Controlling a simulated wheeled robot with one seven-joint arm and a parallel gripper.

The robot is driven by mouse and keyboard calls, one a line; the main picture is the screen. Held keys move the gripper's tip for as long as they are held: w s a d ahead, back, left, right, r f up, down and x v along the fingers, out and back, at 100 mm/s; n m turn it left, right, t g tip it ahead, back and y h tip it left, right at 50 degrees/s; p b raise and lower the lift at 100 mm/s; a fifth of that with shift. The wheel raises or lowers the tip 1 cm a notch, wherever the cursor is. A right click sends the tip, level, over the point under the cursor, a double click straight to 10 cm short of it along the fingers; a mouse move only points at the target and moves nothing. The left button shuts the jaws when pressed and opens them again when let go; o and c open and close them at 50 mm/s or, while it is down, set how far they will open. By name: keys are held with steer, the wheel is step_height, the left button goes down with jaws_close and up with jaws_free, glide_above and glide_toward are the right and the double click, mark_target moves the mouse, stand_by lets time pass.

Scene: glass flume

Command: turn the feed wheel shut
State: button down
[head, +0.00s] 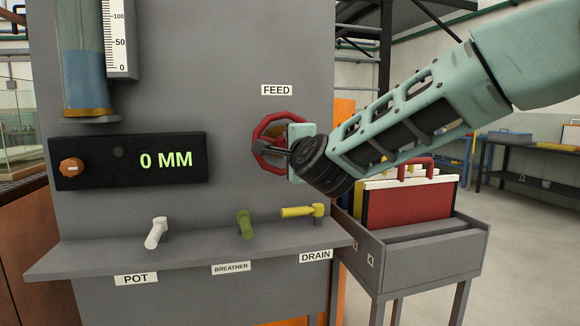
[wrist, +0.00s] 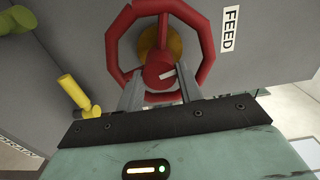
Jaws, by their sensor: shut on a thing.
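The red feed wheel (head: 268,131) is on the grey panel under the FEED label (head: 277,90). It has an angular rim, and my gripper hides its right part in the head view. In the wrist view the wheel (wrist: 203,32) shows a red hub with a white mark, in front of a brass-coloured fitting. My gripper (wrist: 160,85) is shut on the wheel, with its two grey fingers on either side of the hub. The finger contact itself is partly hidden.
A display (head: 128,160) reads 0 MM, with an orange knob. White (head: 156,233), green (head: 244,224) and yellow (head: 302,211) valve handles stand on the ledge below, by the POT, BREATHER and DRAIN labels. A cart (head: 425,255) holding a red panel stands right.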

steer(key=shift+f+m+b, duration=0.15)
steer(key=shift+m+b, duration=1.05)
steer(key=c, duration=0.9)
jaws_free()
steer(key=shift+c, duration=0.2)
steer(key=b+v, duration=0.1)
steer(key=v, duration=1.6)
steer(key=shift+s, duration=0.2)
